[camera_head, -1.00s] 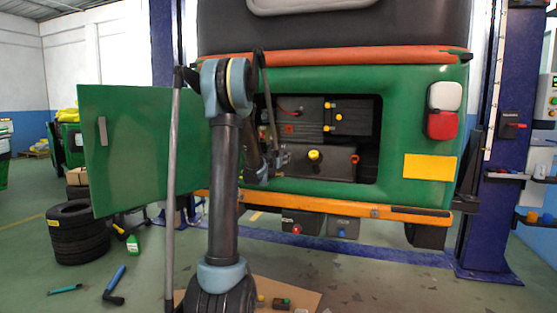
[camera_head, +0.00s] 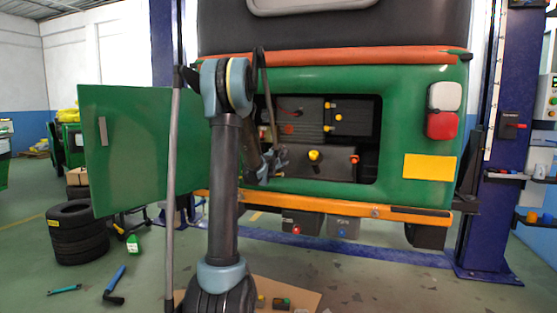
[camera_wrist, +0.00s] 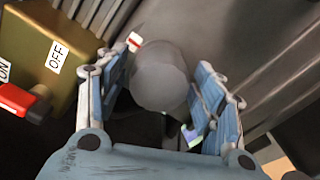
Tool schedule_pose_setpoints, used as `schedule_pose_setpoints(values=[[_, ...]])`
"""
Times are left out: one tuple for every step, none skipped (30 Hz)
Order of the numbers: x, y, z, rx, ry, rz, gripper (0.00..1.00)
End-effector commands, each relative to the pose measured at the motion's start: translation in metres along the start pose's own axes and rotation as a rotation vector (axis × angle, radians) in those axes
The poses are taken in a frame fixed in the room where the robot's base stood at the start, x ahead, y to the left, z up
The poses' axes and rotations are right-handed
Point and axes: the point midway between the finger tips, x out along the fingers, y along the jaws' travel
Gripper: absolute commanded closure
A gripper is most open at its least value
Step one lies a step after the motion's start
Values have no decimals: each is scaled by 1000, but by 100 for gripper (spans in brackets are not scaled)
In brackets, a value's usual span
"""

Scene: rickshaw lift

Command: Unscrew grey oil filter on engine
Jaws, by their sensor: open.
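The grey oil filter (camera_wrist: 160,78) is a round, smooth grey cylinder end in the middle of the wrist view. My gripper (camera_wrist: 165,95) is open, with one finger on each side of the filter; whether either finger touches it I cannot tell. The engine (camera_head: 320,160) sits in the open bay at the rear of the green vehicle. In the head view my gripper (camera_head: 272,163) is at the bay's lower left, and the filter there is hidden by my arm.
A brass-coloured box (camera_wrist: 45,45) marked ON and OFF, with a red switch (camera_wrist: 22,100), is close to the left finger. The opened green door (camera_head: 140,150) stands left of the bay. The orange bumper (camera_head: 330,205) runs below. Tyres (camera_head: 77,232) and tools lie on the floor.

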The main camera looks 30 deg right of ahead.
Motion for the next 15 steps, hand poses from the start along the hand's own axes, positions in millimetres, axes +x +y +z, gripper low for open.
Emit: schedule_pose_setpoints(values=[[0,0,0,46,0,0,38],[0,0,0,77,0,0,38],[0,0,0,117,0,0,38],[0,0,0,148,0,0,38],[0,0,0,178,0,0,38],[0,0,0,216,0,0,38],[0,0,0,243,0,0,38],[0,0,0,270,0,0,38],[0,0,0,302,0,0,38],[0,0,0,325,0,0,38],[0,0,0,345,0,0,38],[0,0,0,369,0,0,38],[0,0,0,386,0,0,38],[0,0,0,399,0,0,38],[0,0,0,415,0,0,38]])
